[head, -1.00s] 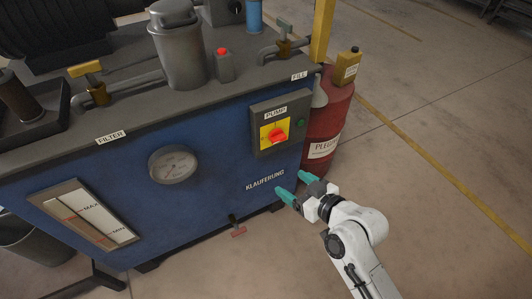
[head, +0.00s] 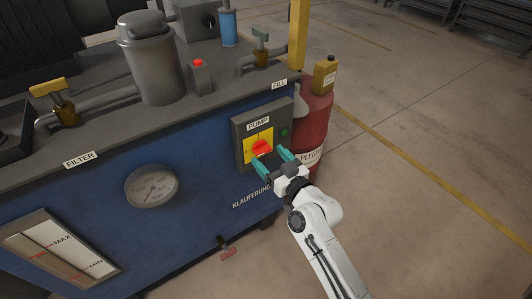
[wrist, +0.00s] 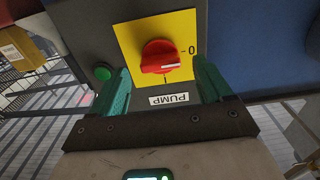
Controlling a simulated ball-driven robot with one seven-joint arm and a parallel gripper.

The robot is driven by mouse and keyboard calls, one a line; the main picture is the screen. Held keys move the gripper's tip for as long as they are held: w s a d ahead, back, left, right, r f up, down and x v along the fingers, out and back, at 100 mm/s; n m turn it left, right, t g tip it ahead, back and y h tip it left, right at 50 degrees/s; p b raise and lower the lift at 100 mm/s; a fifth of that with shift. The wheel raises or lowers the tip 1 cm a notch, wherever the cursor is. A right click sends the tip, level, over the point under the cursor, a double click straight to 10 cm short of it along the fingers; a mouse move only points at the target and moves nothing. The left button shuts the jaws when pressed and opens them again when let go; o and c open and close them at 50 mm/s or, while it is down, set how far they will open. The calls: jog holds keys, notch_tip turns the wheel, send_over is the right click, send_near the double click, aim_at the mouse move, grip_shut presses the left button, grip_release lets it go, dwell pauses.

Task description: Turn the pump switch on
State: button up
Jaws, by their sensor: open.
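The pump switch is a red rotary knob (head: 262,147) on a yellow plate, in a grey box labelled PUMP on the blue machine's front. In the wrist view the knob (wrist: 160,57) appears upside down, with a 0 mark at its right and an I mark below it. Its white pointer line lies toward the right, near the 0 side. My gripper (head: 269,157) is open, with teal fingers just in front of and below the knob. In the wrist view my gripper's (wrist: 161,72) fingers stand either side of the knob, apart from it and empty.
A green button or lamp (head: 284,132) sits beside the plate. A red barrel (head: 316,120) stands right of the machine, with a yellow post (head: 298,35) near it. A round gauge (head: 152,187) is on the front at left. The floor at right is clear.

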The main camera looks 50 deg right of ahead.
aim_at(262, 149)
jog(key=shift+x, duration=1.3)
jog(key=c, duration=1)
